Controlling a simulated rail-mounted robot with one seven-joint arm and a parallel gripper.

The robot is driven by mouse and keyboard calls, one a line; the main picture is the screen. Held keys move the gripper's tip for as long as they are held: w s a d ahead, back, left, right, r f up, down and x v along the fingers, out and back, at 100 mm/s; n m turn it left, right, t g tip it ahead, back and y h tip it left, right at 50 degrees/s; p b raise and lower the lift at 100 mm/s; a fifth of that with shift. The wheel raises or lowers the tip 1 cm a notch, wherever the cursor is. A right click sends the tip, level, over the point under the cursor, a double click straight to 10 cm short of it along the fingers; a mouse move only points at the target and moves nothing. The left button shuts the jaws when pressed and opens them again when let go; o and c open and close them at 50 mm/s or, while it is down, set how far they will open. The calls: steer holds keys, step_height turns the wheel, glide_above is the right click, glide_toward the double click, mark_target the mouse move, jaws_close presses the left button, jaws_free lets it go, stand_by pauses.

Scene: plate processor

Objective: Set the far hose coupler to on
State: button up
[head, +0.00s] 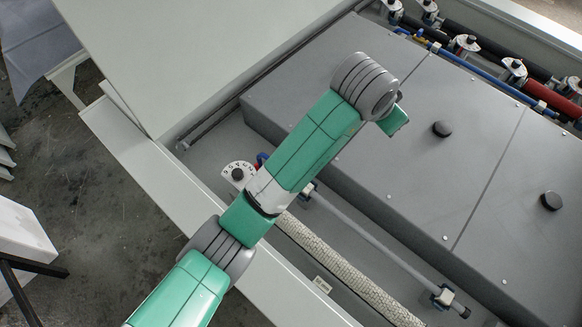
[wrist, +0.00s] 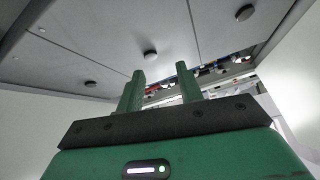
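Several hose couplers with dark knobs and white and red parts, such as one near the top (head: 466,43) and one farther right (head: 514,68), sit in a row along the far trough at the top right of the head view. I cannot tell which one the task means, nor any on or off setting. They also show small in the wrist view (wrist: 208,70), beyond my fingers. My gripper (wrist: 160,69) has its two green fingers apart with nothing between them. In the head view my wrist is over the grey cover, well short of the couplers, and the fingers are mostly hidden.
The grey cover (head: 340,110) carries black knobs (head: 442,129) (head: 551,201). Blue (head: 485,75) and red hoses (head: 548,94) run along the far trough. A white dial (head: 238,172), a braided hose (head: 345,262) and a fitting (head: 443,297) lie in the near trough. A raised white panel (head: 180,50) stands at left.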

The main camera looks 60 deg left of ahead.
steer(key=s+a+f+n+g+b, duration=0.1)
steer(key=s+a+f+g, duration=0.1)
steer(key=s+a+f, duration=0.2)
steer(key=s+a+f+n+g+h+b, duration=0.1)
steer(key=s+a+f+g, duration=0.1)
steer(key=s+a+f, duration=0.3)
steer(key=s+a+f+n+g+h+b, duration=0.1)
steer(key=s+a+f+g, duration=0.2)
steer(key=s+f, duration=0.5)
steer(key=shift+s+a, duration=0.8)
step_height(320, 180, down, 8)
steer(key=shift+w+r, duration=0.1)
jaws_close()
